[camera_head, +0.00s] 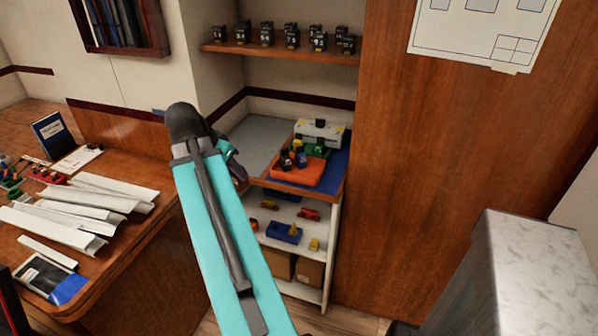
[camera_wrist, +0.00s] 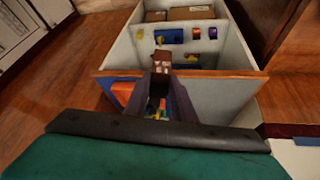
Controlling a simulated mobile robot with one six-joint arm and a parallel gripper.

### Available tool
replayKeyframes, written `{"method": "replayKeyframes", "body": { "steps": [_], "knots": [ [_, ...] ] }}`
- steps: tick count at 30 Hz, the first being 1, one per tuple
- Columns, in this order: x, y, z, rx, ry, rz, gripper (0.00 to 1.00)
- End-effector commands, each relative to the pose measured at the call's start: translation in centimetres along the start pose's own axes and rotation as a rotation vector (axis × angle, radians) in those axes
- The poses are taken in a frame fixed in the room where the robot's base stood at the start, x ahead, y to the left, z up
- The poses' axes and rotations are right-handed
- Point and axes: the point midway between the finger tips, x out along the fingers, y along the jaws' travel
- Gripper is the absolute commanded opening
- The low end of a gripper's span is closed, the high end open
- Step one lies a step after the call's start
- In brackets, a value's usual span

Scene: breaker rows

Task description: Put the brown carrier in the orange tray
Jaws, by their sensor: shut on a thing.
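The brown carrier (camera_wrist: 161,60) shows in the wrist view at the tips of my gripper (camera_wrist: 160,78), which is shut on it. The carrier cannot be made out there.
The grey shelf part (camera_head: 262,135) to the left is clear. Several dark devices (camera_head: 292,36) line the upper shelf. A desk (camera_head: 120,245) holds white channels.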

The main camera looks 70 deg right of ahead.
Motion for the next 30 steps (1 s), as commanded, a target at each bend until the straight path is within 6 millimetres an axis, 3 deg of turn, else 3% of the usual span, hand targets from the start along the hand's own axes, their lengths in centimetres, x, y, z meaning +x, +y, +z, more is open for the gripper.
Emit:
{"method": "replayKeyframes", "body": {
  "steps": [6, 15, 21, 30],
  "knots": [
    [2.7, 5.4, -3.4, 0.196, -0.006, 0.081, 0.0],
    [5.2, 11.9, -6.5, 0.424, -0.009, 0.175, 0.0],
    [5.8, 13.8, -7.2, 0.488, -0.009, 0.202, 0.0],
    [5.9, 13.9, -7.2, 0.493, -0.008, 0.204, 0.0]
  ]
}}
